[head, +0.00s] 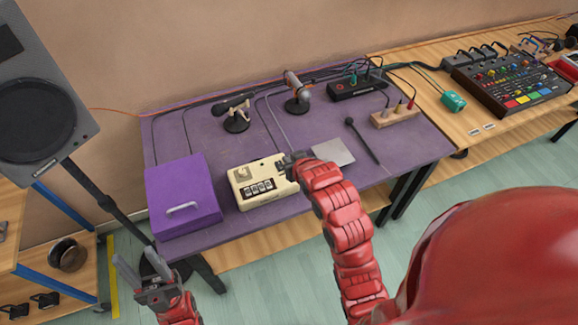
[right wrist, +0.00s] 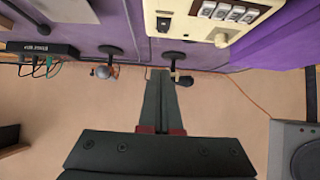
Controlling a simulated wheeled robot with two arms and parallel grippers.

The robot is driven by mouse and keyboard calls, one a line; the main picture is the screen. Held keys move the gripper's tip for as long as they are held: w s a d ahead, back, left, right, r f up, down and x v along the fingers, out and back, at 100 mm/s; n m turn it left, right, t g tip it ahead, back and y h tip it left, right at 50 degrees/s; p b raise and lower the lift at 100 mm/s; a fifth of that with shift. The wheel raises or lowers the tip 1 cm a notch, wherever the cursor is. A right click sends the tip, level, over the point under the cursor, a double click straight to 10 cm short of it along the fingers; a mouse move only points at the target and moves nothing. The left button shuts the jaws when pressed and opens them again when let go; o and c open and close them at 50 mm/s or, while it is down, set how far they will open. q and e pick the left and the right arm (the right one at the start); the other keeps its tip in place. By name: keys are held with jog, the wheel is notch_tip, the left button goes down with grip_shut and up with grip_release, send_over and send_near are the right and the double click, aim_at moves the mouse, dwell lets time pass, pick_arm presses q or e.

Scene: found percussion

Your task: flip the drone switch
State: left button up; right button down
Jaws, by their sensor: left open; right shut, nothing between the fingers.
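A cream box (head: 242,199) stands on the purple table, with a dark panel of several white keys or switches (head: 258,190) on its front. I cannot tell which part is the drone switch. My right gripper (head: 291,158) is beside the box's right end in the head view. Its fingers (right wrist: 160,76) are shut and empty, apart from the box in the wrist view. My left gripper (head: 140,275) is open and empty, left of the table's front.
A purple box with a handle (head: 182,190) stands left of the cream box. A grey pad (head: 333,151) and a black beater (head: 362,140) lie to the right. A speaker (head: 42,100) stands far left.

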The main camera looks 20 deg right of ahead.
aim_at(281, 168)
jog(key=p+x, duration=0.3)
jog(key=x, duration=0.3)
jog(key=shift+w+p, duration=0.2)
jog(key=shift+p, duration=0.2)
jog(key=f+p, duration=0.1)
jog(key=w+f, duration=0.1)
jog(key=f, duration=0.1)
jog(key=shift+w+a+f+p, duration=0.1)
jog(key=shift+p, duration=0.25)
jog(key=shift+f+p, duration=0.35)
jog(key=shift+f, duration=0.4)
jog(key=shift+w+f, duration=0.1)
jog(key=shift+f, duration=0.05)
